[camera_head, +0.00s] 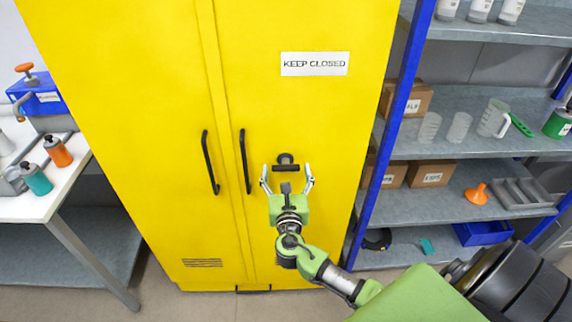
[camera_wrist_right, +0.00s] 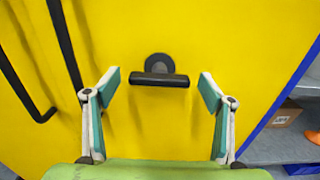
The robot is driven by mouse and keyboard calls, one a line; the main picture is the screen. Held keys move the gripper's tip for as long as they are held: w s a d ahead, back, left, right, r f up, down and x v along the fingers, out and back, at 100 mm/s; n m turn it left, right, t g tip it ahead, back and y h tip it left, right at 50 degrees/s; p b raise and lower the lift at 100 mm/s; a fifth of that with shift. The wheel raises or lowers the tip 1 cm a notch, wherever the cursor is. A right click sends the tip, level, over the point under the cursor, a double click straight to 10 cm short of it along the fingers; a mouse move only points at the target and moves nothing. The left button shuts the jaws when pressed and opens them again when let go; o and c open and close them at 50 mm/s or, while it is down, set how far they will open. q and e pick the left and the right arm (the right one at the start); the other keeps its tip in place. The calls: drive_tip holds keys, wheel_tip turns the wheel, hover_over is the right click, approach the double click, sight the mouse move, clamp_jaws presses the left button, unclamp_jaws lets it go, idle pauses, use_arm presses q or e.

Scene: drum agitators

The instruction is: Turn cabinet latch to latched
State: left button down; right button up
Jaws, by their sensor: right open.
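The yellow cabinet (camera_head: 290,110) stands with both doors closed. Its black latch (camera_head: 286,161) sits on the right door, with a round base and a bar handle. In the right wrist view the latch (camera_wrist_right: 160,79) has its bar lying about level across the picture. My right gripper (camera_head: 287,180) is open in front of the latch, fingers spread to either side. In the right wrist view the right gripper (camera_wrist_right: 157,85) frames the latch, and I see no contact between fingers and bar. My left gripper is not in view.
Two black door handles (camera_head: 245,160) stand left of the latch. A blue-framed shelf (camera_head: 470,150) with boxes and jugs is on the right. A white table (camera_head: 60,190) with bottles is on the left. The door around the latch is clear.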

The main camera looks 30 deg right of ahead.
drive_tip(key=shift+x, duration=0.8)
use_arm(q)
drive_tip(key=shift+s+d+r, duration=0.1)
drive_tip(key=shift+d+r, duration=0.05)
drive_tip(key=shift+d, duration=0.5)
use_arm(e)
drive_tip(key=shift+w, duration=0.15)
drive_tip(key=c, duration=1.1)
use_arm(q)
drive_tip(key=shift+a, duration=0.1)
